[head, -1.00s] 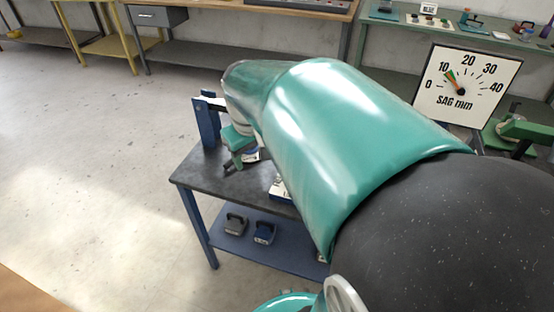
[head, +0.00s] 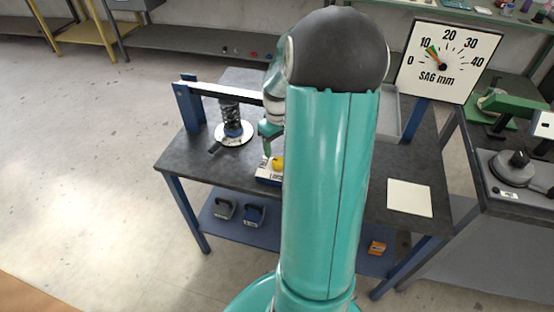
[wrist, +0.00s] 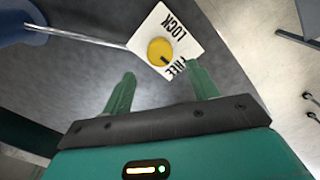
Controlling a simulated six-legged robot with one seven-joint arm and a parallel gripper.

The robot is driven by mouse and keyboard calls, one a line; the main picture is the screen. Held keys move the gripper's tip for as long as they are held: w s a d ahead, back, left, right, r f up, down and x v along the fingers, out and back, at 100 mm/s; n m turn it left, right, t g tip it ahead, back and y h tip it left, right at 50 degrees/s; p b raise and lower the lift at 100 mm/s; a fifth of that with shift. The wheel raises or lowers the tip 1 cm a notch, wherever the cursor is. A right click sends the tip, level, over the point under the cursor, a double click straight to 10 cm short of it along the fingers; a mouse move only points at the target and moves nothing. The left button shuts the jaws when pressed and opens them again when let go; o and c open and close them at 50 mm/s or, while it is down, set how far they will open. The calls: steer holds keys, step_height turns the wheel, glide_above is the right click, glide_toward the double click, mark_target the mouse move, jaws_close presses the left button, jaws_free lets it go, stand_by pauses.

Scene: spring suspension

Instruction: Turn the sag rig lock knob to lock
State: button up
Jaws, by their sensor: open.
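The yellow round lock knob (wrist: 160,52) sits on a white plate (wrist: 178,22) marked LOCK and FREE in the wrist view. A dark pointer mark on the knob lies toward the FREE side. In the head view the knob (head: 277,163) is on its small block on the table, partly hidden by my arm. My gripper (wrist: 160,82) is open and empty, with the knob just beyond and between its two green fingertips. It also shows in the head view (head: 267,148), above and beside the knob. I cannot tell whether a finger touches it.
The spring (head: 230,112) stands on a white disc under a beam, left of the knob. The SAG mm dial (head: 447,62) stands at the right. A white sheet (head: 409,198) lies on the table's right side. Weights (head: 253,214) sit on the lower shelf.

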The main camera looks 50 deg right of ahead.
mark_target(277, 159)
step_height(277, 159, down, 7)
steer(key=shift+f, duration=0.15)
steer(key=c, duration=1)
